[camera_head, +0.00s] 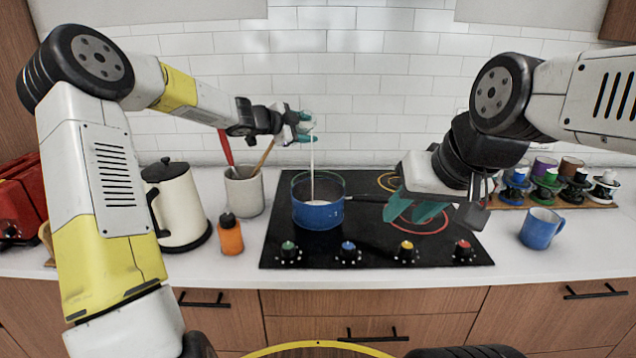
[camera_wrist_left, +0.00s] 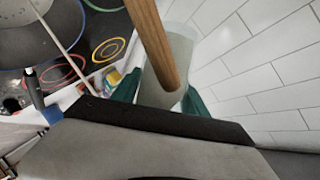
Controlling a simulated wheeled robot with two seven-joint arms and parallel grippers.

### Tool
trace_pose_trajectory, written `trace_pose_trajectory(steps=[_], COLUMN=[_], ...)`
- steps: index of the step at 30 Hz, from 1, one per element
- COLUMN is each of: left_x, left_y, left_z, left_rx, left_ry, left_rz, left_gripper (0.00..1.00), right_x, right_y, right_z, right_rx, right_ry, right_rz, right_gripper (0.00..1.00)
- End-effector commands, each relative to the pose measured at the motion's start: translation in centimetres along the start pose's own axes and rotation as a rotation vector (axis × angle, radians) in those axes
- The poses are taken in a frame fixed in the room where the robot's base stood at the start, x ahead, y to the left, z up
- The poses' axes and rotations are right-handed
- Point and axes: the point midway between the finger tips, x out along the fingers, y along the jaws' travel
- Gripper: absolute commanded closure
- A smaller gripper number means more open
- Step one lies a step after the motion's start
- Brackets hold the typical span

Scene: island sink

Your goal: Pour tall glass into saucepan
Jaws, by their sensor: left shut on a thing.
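The tall glass (camera_head: 306,122) is pale and see-through, held high above the cooktop; its exact tilt is hard to tell. My left gripper (camera_head: 298,124) is shut on it. In the left wrist view the glass (camera_wrist_left: 182,60) sits between the green fingers, partly hidden by a wooden handle. A thin white stream (camera_head: 312,165) runs from the glass down into the blue saucepan (camera_head: 318,215). The saucepan stands on the cooktop, with pale liquid inside and its handle pointing right. My right gripper (camera_head: 412,208) is open and empty above the cooktop's right side.
The black cooktop (camera_head: 285,245) has knobs along its front. Left stand a utensil crock (camera_head: 244,192), an orange bottle (camera_head: 230,236) and a cream kettle (camera_head: 178,208). Right are a blue mug (camera_head: 541,230) and a rack of cups (camera_head: 575,199). A tiled wall (camera_head: 380,95) closes the back.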

Motion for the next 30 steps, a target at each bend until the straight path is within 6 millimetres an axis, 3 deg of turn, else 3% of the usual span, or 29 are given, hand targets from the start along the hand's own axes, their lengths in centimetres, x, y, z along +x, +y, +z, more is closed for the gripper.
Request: trace_pose_trajectory(steps=[30], left_x=[-0.23], left_y=[-0.74], left_z=[-0.39], left_rx=[0.111], left_ry=[-0.015], left_rz=[-0.047], left_gripper=[0.97], right_x=[0.0], right_y=[0.0], right_z=[0.0], right_rx=[0.0], right_ry=[0.0], right_rz=[0.0], right_gripper=[0.64])
